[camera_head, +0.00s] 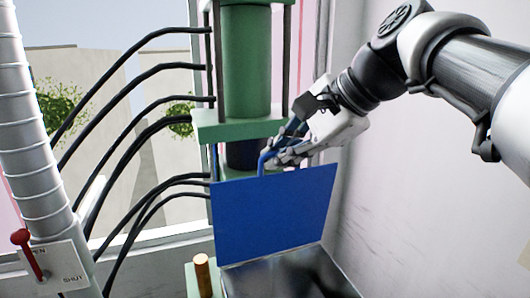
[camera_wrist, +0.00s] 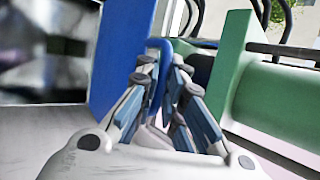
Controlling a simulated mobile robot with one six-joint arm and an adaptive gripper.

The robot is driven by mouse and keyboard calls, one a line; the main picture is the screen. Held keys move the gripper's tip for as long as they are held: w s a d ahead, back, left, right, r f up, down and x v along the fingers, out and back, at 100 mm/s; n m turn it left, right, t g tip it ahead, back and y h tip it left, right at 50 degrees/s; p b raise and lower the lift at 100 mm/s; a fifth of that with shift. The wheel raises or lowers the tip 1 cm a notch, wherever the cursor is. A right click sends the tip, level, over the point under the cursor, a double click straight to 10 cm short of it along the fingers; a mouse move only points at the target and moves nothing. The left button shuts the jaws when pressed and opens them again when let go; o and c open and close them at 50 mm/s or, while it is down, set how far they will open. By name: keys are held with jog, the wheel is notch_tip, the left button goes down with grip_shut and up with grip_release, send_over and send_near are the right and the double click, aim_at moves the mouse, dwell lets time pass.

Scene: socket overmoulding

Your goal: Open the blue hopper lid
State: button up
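The blue hopper lid (camera_head: 272,215) stands raised, nearly upright, at the back of the metal hopper (camera_head: 290,275), whose inside is open to view. A blue handle (camera_head: 262,166) rises from the lid's top edge. My gripper (camera_head: 272,157) is at this handle, above the lid. In the wrist view the lid (camera_wrist: 118,50) is left of centre, and the handle (camera_wrist: 158,65) lies between the fingertips of my gripper (camera_wrist: 162,68). The fingers are closed in on the handle from both sides.
A green press (camera_head: 245,60) stands close behind the lid. Black hoses (camera_head: 140,120) run to it from the left. A red lever (camera_head: 28,255) on an OPEN/SHUT plate is at lower left. A copper-coloured rod (camera_head: 202,275) stands left of the hopper. A white wall (camera_head: 420,200) is at right.

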jog(key=o, duration=0.4)
jog(key=shift+w, duration=0.1)
jog(key=shift+c, duration=0.2)
jog(key=shift+r, duration=0.1)
jog(key=shift+d+r, duration=0.1)
jog(key=shift+r, duration=0.1)
jog(key=v, duration=1.1)
jog(key=shift+s+d, duration=0.2)
jog(key=shift+s, duration=0.1)
